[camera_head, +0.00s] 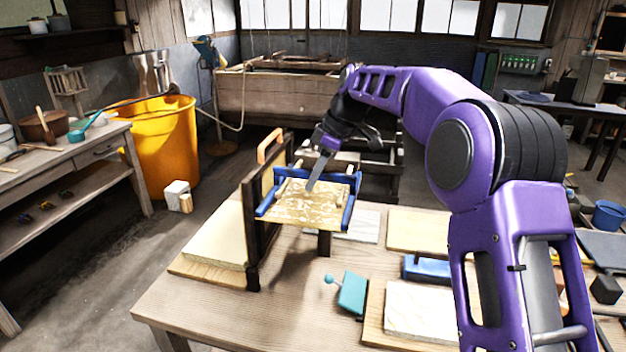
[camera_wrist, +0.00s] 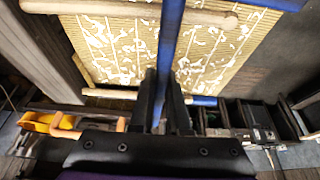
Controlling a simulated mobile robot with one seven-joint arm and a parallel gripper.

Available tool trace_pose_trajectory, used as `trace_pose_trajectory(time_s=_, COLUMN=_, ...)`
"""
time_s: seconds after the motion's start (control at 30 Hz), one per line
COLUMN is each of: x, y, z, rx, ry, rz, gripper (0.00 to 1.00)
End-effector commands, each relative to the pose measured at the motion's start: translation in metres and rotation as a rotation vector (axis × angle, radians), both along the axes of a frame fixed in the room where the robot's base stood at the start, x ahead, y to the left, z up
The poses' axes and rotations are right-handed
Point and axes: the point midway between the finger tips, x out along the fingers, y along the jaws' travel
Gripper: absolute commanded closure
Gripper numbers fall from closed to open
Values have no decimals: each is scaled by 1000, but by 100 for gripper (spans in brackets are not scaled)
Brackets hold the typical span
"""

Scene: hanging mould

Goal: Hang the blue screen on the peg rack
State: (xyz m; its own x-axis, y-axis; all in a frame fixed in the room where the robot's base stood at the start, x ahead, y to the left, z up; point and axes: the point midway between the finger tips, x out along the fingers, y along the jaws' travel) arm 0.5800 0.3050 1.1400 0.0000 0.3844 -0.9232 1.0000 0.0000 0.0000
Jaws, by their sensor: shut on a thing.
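The blue screen (camera_head: 300,208) has blue side bars and a tan mesh with white flecks. It is held tilted above the table, just right of the dark peg rack (camera_head: 251,240). My gripper (camera_head: 320,170) reaches it from its far side. In the wrist view my gripper (camera_wrist: 165,85) is shut on a blue bar (camera_wrist: 170,45) of the screen, with the mesh (camera_wrist: 110,50) spreading on both sides. The rack stands on the table's left part, seen nearly edge-on. An orange-handled piece (camera_head: 270,145) is at its top. I cannot make out the pegs or whether the screen touches the rack.
Pale slabs on boards (camera_head: 215,240) lie left of the rack. A teal tool (camera_head: 352,292), a blue block (camera_head: 428,269) and another slab (camera_head: 420,310) lie on the right part of the table. A yellow bucket (camera_head: 165,150) stands on the floor behind left. The table's front left is clear.

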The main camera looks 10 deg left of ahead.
Motion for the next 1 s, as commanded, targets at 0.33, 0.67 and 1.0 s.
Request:
trace_pose_trajectory(time_s=0.33, x=0, y=0, z=0, rx=1, ry=0, rz=0, gripper=100)
trace_pose_trajectory(time_s=0.67, x=0, y=0, z=-4, rx=0, ry=0, rz=0, gripper=100)
trace_pose_trajectory(time_s=1.0, x=0, y=0, z=-9, rx=1, ry=0, rz=0, gripper=100)
